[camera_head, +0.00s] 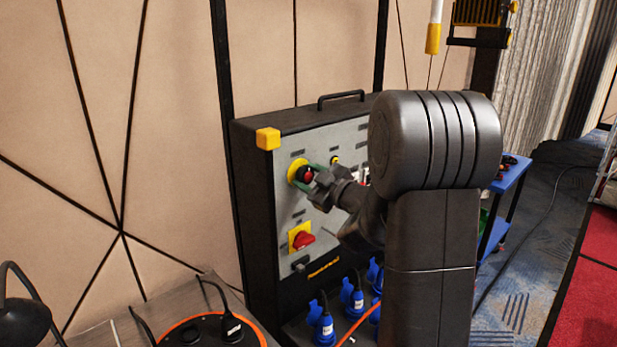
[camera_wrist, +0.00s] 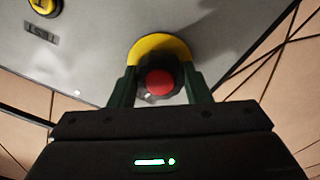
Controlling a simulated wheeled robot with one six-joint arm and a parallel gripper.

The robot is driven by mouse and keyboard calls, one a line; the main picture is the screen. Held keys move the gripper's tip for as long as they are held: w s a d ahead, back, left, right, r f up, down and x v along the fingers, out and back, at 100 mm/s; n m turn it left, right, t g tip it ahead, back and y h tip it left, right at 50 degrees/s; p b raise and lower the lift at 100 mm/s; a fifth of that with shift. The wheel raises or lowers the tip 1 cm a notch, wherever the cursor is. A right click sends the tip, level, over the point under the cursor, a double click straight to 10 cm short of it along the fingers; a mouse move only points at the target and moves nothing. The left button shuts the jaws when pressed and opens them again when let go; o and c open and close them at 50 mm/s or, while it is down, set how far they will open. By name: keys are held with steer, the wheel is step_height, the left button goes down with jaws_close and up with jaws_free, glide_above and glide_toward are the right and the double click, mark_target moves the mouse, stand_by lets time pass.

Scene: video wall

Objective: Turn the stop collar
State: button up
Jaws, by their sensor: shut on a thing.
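The stop collar (camera_wrist: 158,62) is a black ring around a red button (camera_wrist: 159,83) on a yellow round plate (camera_wrist: 150,44). It also shows in the head view as a dark collar (camera_head: 302,175) on the upper left of the grey panel (camera_head: 335,232). My gripper (camera_wrist: 160,88) has one green finger on each side of the collar and is shut on it. In the head view my gripper (camera_head: 309,174) reaches the panel from the right. The collar's turn angle cannot be told.
A red rotary switch (camera_head: 303,240) on a yellow plate sits below the collar. Blue plugs (camera_head: 352,295) stand under the panel. A yellow-ringed knob (camera_wrist: 43,6) is at the upper left in the wrist view. A blue cart (camera_head: 508,190) stands at right.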

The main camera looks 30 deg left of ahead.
steer(key=m+p, duration=0.2)
steer(key=m, duration=0.4)
steer(key=shift+r, duration=0.1)
steer(key=shift+m, duration=0.3)
stand_by(0.3)
steer(key=o, duration=1)
steer(key=shift+d, duration=0.1)
steer(key=b+v, duration=0.2)
steer(key=v, duration=1.1)
steer(key=shift+s+d+b, duration=0.15)
steer(key=shift+d+b, duration=0.15)
steer(key=shift+b, duration=0.05)
steer(key=shift+a, duration=0.1)
